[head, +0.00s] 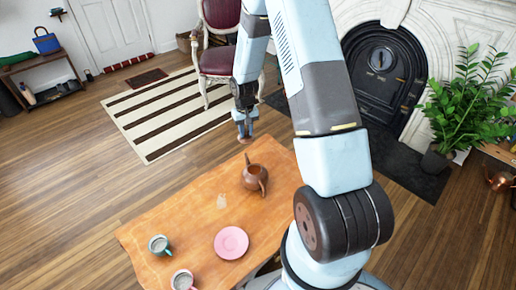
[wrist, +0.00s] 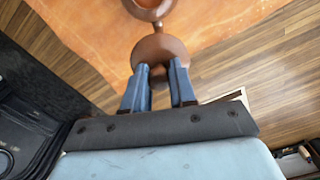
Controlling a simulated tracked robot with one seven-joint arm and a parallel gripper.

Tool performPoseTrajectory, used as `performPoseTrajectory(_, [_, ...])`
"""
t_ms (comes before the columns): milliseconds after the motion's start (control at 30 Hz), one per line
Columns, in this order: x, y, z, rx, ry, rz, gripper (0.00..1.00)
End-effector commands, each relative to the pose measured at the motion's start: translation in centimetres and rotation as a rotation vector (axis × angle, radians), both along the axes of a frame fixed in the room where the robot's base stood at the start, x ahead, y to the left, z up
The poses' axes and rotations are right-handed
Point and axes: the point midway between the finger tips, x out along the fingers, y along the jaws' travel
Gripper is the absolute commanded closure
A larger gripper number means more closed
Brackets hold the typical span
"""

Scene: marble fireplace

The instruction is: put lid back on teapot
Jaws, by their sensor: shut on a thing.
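The brown teapot (head: 254,180) stands upright on the orange table (head: 190,212), near its far edge. Part of the teapot (wrist: 148,14) also shows at the top edge of the wrist view. My gripper (head: 243,124) hangs above and beyond the teapot, apart from it. In the wrist view, the blue fingers of my gripper (wrist: 158,68) are shut on the round brown lid (wrist: 160,46). The lid is held in the air and the fingers hide its near part.
A pink plate (head: 231,242), a teal cup (head: 159,244) and a pink cup (head: 183,280) stand on the near part of the table. A dark red chair (head: 219,38) and a striped rug (head: 165,112) lie beyond. A potted plant (head: 465,105) is at right.

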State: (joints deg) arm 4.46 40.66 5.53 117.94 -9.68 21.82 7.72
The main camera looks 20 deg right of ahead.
Motion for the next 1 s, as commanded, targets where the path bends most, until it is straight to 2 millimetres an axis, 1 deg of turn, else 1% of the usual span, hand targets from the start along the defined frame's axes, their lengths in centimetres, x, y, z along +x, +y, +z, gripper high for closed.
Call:
performPoseTrajectory(400, [-0.2,-1.5,-0.2,-0.001,0.001,-0.021,1.00])
performPoseTrajectory(467, [-0.9,-1.6,-0.7,-0.002,0.003,-0.019,1.00])
performPoseTrajectory(700, [-5.9,-1.6,-4.3,-0.005,0.004,0.010,1.00])
performPoseTrajectory(800, [-7.3,-1.5,-5.1,-0.002,0.003,0.019,1.00])
performPoseTrajectory(900, [-7.7,-1.4,-5.6,-0.001,0.000,0.025,1.00])
performPoseTrajectory(1000, [-7.7,-1.3,-6.0,-0.001,0.000,0.026,1.00])
